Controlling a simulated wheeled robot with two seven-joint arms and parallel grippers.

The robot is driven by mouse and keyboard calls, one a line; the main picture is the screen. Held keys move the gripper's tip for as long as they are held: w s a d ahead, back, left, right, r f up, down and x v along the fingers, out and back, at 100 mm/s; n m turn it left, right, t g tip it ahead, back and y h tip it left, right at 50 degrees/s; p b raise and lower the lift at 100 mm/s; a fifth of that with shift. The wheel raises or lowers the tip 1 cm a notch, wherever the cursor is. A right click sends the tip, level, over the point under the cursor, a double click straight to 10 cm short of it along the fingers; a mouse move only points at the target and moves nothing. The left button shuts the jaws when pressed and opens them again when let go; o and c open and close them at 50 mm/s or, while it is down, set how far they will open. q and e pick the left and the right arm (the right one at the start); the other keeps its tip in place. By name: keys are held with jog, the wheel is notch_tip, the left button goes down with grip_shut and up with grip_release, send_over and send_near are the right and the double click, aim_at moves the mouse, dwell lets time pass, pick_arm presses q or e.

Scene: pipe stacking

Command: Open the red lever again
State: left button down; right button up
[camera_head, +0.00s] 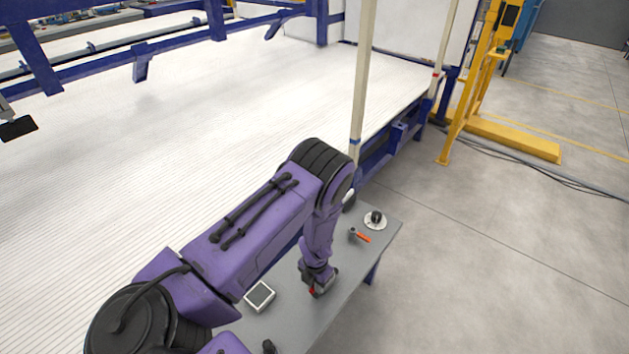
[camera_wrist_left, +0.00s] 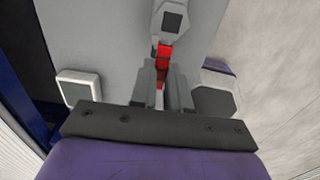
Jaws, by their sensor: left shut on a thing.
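A red lever (camera_wrist_left: 163,54) sits on a light grey fitting (camera_wrist_left: 172,18) with a dark square face in the left wrist view. My left gripper (camera_wrist_left: 161,76) is shut on the red lever, with a finger on each side of it. In the head view, my left gripper (camera_head: 317,287) is low over the grey table (camera_head: 337,262), and a bit of the red lever (camera_head: 311,291) shows beside it. The lever's far parts are hidden by my fingers.
A small white box with a dark top (camera_head: 260,296) lies left of the gripper. An orange-handled tool (camera_head: 361,237) and a round white base with a black part (camera_head: 375,221) are at the table's far end. A pale post (camera_head: 361,90) stands behind.

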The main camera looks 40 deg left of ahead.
pick_arm(q)
jog(key=shift+w, duration=0.1)
dwell(0.3)
jog(key=c, duration=1.1)
grip_release()
jog(key=shift+r, duration=0.1)
notch_tip(320, 180, up, 10)
jog(key=shift+r, duration=0.2)
